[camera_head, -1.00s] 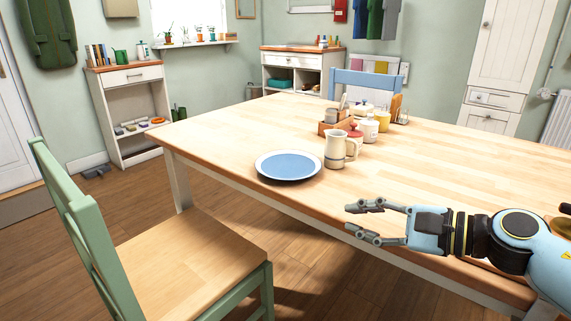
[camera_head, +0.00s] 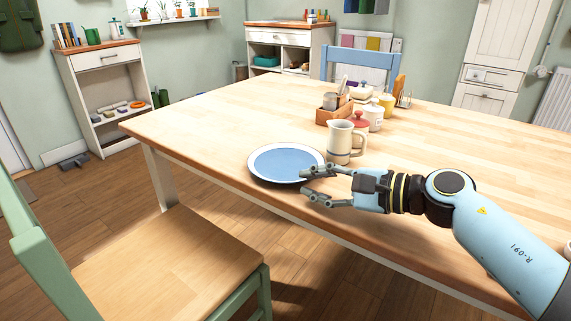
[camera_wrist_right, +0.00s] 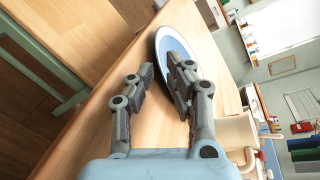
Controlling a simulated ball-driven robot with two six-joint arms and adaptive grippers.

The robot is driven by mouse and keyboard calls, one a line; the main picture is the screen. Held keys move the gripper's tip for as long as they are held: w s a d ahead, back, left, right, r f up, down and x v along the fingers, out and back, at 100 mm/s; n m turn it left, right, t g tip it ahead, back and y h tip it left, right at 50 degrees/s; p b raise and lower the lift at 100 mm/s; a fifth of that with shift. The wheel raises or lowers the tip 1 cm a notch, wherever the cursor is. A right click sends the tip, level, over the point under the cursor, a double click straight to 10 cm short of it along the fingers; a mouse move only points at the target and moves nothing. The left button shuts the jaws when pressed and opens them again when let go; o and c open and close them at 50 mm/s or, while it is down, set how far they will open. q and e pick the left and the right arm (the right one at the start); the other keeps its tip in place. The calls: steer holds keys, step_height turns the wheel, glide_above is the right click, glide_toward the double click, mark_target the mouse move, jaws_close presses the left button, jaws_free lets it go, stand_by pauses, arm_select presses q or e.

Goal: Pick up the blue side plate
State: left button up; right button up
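The blue side plate (camera_head: 284,161), with a white rim, lies flat near the table's front left edge. My right gripper (camera_head: 304,183) is open and empty at the plate's near right rim, its fingers pointing left. In the right wrist view the plate (camera_wrist_right: 173,42) is beyond the fingertips, and one finger of the gripper (camera_wrist_right: 157,74) overlaps its rim in the picture. I cannot tell whether that finger touches the plate. My left gripper is not in view.
A cream jug (camera_head: 341,143) stands just right of the plate. Behind it are a wooden caddy (camera_head: 334,117) and several pots. A green chair (camera_head: 165,262) stands at the table's front left. The table (camera_head: 210,115) is clear left of the plate.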

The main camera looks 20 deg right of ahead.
mark_target(275, 179)
steer(key=x, duration=0.4)
steer(key=shift+w+a, duration=0.35)
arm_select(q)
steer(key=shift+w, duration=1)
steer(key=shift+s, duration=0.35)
arm_select(e)
jaws_close()
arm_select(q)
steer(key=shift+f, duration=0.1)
